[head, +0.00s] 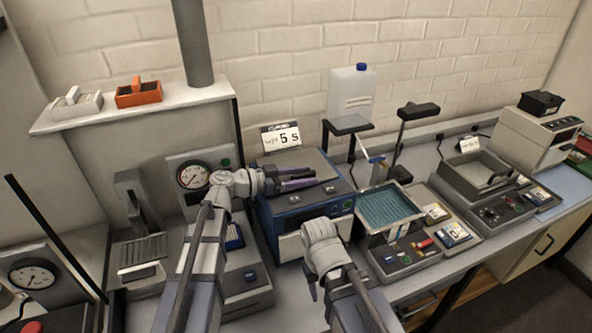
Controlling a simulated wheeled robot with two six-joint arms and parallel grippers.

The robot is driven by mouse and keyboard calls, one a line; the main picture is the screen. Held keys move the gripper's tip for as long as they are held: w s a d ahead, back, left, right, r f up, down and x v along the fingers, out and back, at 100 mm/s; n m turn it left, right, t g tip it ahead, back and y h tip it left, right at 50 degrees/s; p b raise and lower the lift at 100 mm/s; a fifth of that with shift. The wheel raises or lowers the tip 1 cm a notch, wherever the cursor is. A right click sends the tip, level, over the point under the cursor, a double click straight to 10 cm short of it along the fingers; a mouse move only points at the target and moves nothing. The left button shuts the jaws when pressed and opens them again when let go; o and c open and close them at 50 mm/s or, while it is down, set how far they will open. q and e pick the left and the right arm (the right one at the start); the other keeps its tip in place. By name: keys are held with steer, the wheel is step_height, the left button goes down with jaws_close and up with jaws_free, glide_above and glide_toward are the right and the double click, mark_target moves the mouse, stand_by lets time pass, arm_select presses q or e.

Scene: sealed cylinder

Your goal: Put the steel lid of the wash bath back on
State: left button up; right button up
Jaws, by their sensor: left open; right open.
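The wash bath appears to be the open rectangular tank (390,240) of teal liquid, right of centre on the bench. Its liquid surface is uncovered. My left gripper (314,177) is open and empty, pointing right over the blue box, left of the bath. My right gripper (314,284) is low in front of the blue box, left of the bath; its fingers are mostly hidden by its wrist, and nothing shows in it.
The blue box (285,215) carries a card sign behind its top. A white canister (351,92) stands on a small shelf behind the bath, beside a dark post with an arm (403,135). Gauge units (192,176) stand left. An orange rack (139,94) is on the ledge.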

arm_select(q)
steer(key=shift+c, duration=0.4)
jaws_close()
stand_by(0.9)
